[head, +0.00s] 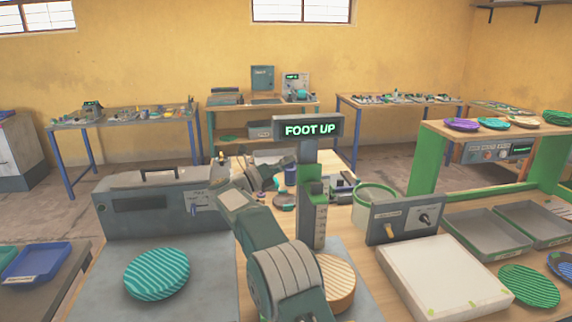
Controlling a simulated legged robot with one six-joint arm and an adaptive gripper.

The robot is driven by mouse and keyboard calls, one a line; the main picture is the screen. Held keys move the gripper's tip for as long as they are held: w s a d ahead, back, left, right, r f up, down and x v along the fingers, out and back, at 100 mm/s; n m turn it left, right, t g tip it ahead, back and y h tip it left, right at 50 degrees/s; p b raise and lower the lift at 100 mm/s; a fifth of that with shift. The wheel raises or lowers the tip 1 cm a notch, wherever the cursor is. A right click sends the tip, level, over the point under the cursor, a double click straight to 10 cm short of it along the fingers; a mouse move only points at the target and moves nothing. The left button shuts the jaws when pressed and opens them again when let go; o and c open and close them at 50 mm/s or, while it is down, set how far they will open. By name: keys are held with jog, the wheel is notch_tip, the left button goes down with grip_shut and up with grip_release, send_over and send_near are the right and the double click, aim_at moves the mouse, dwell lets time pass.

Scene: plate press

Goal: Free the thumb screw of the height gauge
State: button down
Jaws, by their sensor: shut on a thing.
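A grey upright column (309,200) stands on the middle bench under a sign (307,128) reading "FOOT UP". A green block (312,183) and a pale strip with scale marks (320,226) are on it, and look like the height gauge. I cannot make out its thumb screw. My arm rises in front of the column from the bottom of the head view and covers its lower left part. The end of the arm is among small grey and dark parts left of the column. I cannot make out the fingers or what is between them.
A striped teal plate (157,274) lies on a grey surface at left, near a grey machine (160,207). A striped tan plate (336,282) lies behind my arm. A control box (404,220), a white slab (443,278) and grey trays (487,233) fill the right.

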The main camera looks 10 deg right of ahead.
jog(key=n+y, duration=0.1)
jog(key=n, duration=0.1)
jog(key=n+y, duration=0.1)
jog(key=n, duration=0.2)
jog(key=shift+f+t, duration=0.15)
jog(key=shift+t, duration=0.25)
jog(key=shift+n+y, duration=0.6)
jog(key=shift+n, duration=1.1)
jog(key=shift+d+f+g, duration=0.1)
jog(key=shift+g, duration=0.2)
jog(key=c, duration=0.7)
grip_release()
jog(key=shift+w, duration=0.1)
jog(key=shift+d, duration=0.1)
jog(key=v, duration=1.2)
